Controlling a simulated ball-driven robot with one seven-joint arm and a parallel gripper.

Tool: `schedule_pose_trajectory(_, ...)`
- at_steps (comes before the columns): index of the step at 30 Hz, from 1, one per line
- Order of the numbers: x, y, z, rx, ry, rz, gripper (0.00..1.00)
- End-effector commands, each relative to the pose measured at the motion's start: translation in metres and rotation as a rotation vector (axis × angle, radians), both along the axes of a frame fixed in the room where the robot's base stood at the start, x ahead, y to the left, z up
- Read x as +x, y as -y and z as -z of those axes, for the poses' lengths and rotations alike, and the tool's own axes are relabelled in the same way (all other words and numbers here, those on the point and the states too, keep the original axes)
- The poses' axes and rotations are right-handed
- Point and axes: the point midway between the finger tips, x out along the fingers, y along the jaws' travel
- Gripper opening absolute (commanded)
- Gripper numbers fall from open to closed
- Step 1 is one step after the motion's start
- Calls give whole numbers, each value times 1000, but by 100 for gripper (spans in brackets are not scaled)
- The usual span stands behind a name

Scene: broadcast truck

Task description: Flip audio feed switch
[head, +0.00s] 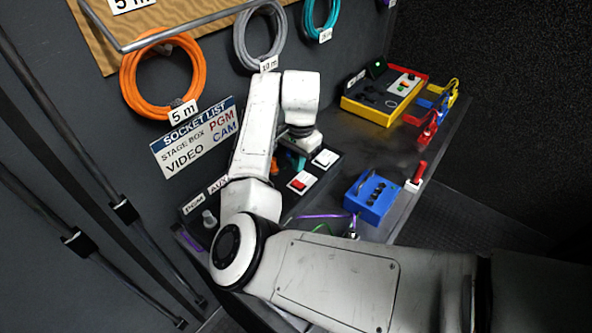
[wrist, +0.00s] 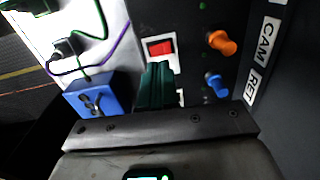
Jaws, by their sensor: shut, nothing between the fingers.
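Two white switch plates are on the dark panel in the head view: a near one with a red rocker (head: 300,183) and a far one (head: 325,158). Which of them is the audio feed switch I cannot read. The wrist view shows one red rocker (wrist: 160,48) on its white plate, just beyond my fingertips. My gripper (wrist: 156,68) is shut and empty, its dark green fingers together over the panel close to that plate. The fingers cover part of the panel, and a sliver of white shows beside them. Contact cannot be told.
An orange connector (wrist: 222,43) and a blue connector (wrist: 216,85) stick out beside the switches. A blue box (head: 371,198) with cables stands to the right. A yellow-edged console (head: 384,97) is farther back. Coiled cables hang on the wall.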

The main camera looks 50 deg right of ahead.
Motion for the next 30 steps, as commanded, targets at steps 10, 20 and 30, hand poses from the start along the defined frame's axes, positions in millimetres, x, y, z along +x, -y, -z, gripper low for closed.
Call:
schedule_pose_trajectory(10,-5,1,-59,1,-5,4,0)
schedule_pose_trajectory(20,-6,1,-72,3,-7,4,0)
schedule_pose_trajectory(30,-12,-4,-74,1,-39,1,0)
